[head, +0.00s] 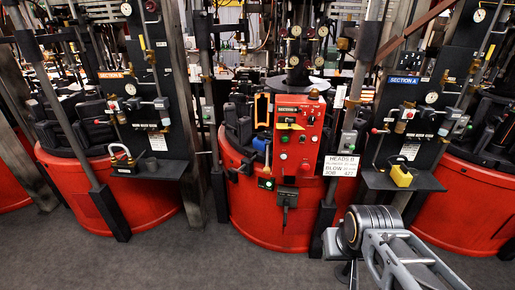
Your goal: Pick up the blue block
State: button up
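A small blue piece (259,144) shows at the front of the middle red machine, just below an orange handle and left of the red control panel. It is too small to tell whether this is the blue block, and I see no other clear blue block. Grey links of my arm show at the lower right, in front of the right machine. My gripper cannot be made out in this view.
A yellow block (401,177) sits on the black shelf (378,181) at right. A padlock-like item (121,157) is on the left shelf (150,169). The red control panel (297,150) stands in the middle. Dark posts reach the floor. Grey floor (190,262) is clear at the front left.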

aim_at(259, 142)
jog(key=u, duration=0.65)
jog(key=i, duration=0.65)
jog(key=u, duration=0.9)
jog(key=i, duration=1.75)
jog(key=z, duration=1.25)
jog(key=i, duration=0.65)
jog(key=z, duration=0.6)
